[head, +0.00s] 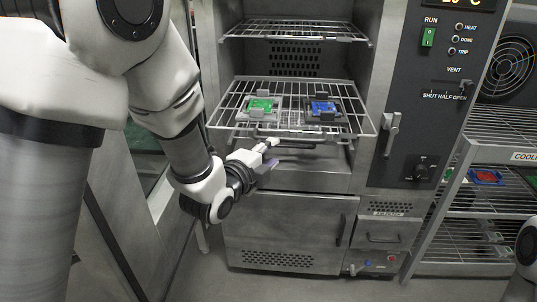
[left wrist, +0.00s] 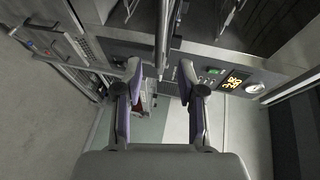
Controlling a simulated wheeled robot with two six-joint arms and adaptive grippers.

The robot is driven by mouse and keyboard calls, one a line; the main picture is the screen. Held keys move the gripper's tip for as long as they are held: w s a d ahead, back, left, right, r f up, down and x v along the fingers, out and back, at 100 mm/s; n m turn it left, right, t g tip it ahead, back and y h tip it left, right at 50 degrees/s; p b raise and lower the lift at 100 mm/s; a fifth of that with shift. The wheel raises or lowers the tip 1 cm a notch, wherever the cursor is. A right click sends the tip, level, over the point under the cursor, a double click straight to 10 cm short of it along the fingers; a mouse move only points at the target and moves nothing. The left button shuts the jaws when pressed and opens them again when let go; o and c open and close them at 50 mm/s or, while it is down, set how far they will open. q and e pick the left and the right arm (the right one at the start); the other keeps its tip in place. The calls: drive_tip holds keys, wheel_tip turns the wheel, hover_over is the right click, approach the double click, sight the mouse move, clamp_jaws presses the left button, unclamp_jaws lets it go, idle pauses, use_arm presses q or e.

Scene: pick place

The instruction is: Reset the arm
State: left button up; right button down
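My left gripper (head: 269,158) is in front of the oven, just below the front edge of the pulled-out wire rack (head: 290,128). It also shows in the left wrist view (left wrist: 163,75), with its two fingers spread apart and nothing held between them. My left arm comes in from the upper left and reaches down to it. Only a piece of my right arm shows at the right edge of the head view; its gripper is out of view.
A green board (head: 261,105) and a blue board (head: 323,107) sit in grey holders on the rack. An upper rack (head: 295,30) is inside the open oven. A cooling shelf (head: 500,158) with a red board (head: 486,177) stands at right. Floor shows below the oven.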

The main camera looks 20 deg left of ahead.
use_arm(q)
drive_tip(key=shift+s, duration=0.3)
drive_tip(key=s+a+f+n+g+y, duration=0.15)
drive_tip(key=s+f+g, duration=0.35)
drive_tip(key=f, duration=1.1)
drive_tip(key=s+f+n+g+h, duration=0.1)
drive_tip(key=s+f+n+g, duration=0.15)
drive_tip(key=s+f, duration=0.85)
drive_tip(key=s+a+f+n+g+y, duration=0.1)
drive_tip(key=s+a+f+n+g, duration=0.1)
drive_tip(key=s+f+n+g, duration=0.6)
drive_tip(key=s+f+n, duration=0.6)
drive_tip(key=s+n, duration=0.1)
drive_tip(key=shift+s+f, duration=0.15)
drive_tip(key=shift+s, duration=0.15)
